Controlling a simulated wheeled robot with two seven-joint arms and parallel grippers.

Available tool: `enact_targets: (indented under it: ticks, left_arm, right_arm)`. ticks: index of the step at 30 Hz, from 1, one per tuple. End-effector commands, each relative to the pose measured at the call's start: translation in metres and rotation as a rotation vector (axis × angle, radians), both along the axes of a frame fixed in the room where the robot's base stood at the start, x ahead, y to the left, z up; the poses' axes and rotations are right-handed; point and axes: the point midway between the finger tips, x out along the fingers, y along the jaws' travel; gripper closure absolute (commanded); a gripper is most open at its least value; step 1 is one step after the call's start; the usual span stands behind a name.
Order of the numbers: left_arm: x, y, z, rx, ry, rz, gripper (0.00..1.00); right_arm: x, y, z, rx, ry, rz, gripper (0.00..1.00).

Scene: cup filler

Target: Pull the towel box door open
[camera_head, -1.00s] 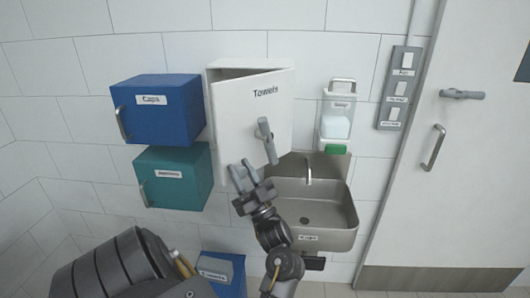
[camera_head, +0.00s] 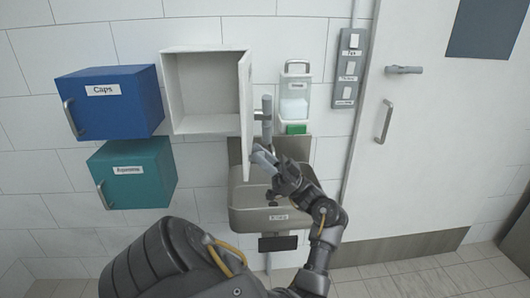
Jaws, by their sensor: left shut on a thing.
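The white towel box (camera_head: 207,50) is on the wall, its inside visible and seemingly empty. Its door (camera_head: 247,95) is hinged at the right and stands wide open, seen nearly edge-on. The door's grey vertical handle (camera_head: 266,112) is on the right-hand face of the door. My left gripper (camera_head: 262,158) is shut at the handle's lower end; its fingers partly hide the contact. My right gripper is out of view.
A blue caps box (camera_head: 125,110) and a teal box (camera_head: 145,180) are to the left. A sink (camera_head: 245,195) lies behind my left arm, and a soap dispenser (camera_head: 294,105) hangs right of the open door. A room door (camera_head: 430,150) is farther right.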

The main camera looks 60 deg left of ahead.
Motion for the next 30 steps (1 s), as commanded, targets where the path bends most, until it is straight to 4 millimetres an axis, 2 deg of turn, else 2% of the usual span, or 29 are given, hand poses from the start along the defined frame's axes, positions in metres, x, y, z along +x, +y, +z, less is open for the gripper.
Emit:
enact_targets:
  ticks: [14,15,18,19,26,30]
  left_arm:
    - [-0.0036,0.0031,-0.0005,0.0,0.001,0.025,1.0]
    - [-0.0036,0.0031,-0.0004,0.001,0.001,0.025,0.64]
    - [-0.0035,0.0032,-0.0004,0.0,0.001,0.024,0.51]
    - [-0.0034,0.0031,-0.0003,0.0,0.001,0.024,0.48]
    - [-0.0031,0.0029,-0.0004,0.001,0.001,0.023,0.48]
    - [0.0018,0.0007,-0.0082,-0.001,0.001,0.023,0.48]
  right_arm:
    - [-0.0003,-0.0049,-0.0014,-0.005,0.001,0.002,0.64]
    - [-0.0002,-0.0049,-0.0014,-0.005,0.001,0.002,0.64]
    - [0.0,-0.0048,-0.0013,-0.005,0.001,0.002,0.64]
    - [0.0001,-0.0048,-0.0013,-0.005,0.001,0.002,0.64]
    - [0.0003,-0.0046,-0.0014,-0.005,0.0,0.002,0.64]
    - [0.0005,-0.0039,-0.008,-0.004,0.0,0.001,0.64]
